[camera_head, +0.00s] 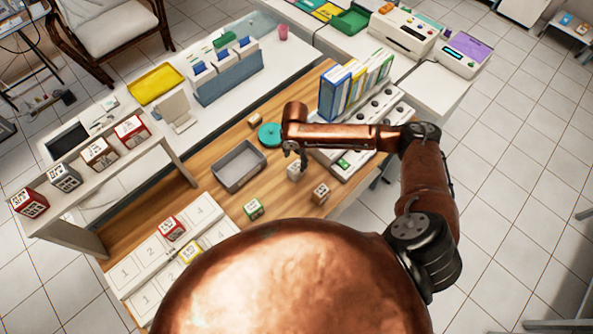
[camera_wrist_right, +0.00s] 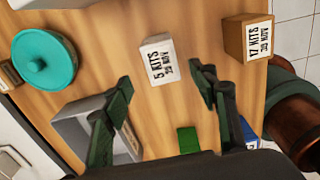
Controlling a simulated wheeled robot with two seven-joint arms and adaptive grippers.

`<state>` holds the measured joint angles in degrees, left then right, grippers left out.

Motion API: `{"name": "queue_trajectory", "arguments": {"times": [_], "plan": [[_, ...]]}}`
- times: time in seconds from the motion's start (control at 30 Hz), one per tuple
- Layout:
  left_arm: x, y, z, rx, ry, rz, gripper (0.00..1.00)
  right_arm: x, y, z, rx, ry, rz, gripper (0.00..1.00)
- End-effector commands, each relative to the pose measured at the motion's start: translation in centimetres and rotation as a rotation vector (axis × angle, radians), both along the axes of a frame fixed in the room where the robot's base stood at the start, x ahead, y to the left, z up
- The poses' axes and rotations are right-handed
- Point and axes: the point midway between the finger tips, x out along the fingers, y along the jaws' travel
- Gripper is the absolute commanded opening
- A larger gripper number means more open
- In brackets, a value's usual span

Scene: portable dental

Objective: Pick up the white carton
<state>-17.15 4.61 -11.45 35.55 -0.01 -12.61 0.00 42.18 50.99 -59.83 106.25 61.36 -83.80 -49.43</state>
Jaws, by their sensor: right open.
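The white carton (camera_wrist_right: 157,62) stands on the wooden table, with a label reading "5 KITS" and a date on its top. In the head view the white carton (camera_head: 293,174) is partly hidden under my right gripper (camera_head: 294,153). In the right wrist view, my right gripper (camera_wrist_right: 160,82) is open, with its dark green fingers spread wide. The carton lies ahead of the gap between the fingertips, and nothing is held. I cannot tell the exact height of the fingers above it. My left gripper is not in view.
A brown carton (camera_head: 320,194) stands to the right of the white one, and a green carton (camera_head: 253,208) stands nearer me. A grey tray (camera_head: 227,185) and a teal round lidded pot (camera_head: 270,135) are to the left. Upright binders (camera_head: 340,92) stand behind.

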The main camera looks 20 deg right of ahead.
Motion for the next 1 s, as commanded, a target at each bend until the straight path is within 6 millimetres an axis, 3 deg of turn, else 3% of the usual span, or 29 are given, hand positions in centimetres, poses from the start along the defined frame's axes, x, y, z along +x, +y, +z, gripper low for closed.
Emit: {"name": "queue_trajectory", "arguments": {"times": [0.6, 0.87, 1.0], "plan": [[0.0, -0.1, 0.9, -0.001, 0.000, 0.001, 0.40, -0.2, -0.5, -7.2, -0.002, 0.003, 0.001, 0.54], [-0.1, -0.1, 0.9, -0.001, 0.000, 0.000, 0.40, -0.1, -0.5, -7.6, -0.003, 0.002, 0.002, 0.54], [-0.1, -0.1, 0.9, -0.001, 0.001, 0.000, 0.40, -0.1, -0.5, -7.6, -0.003, 0.002, 0.002, 0.46]]}}
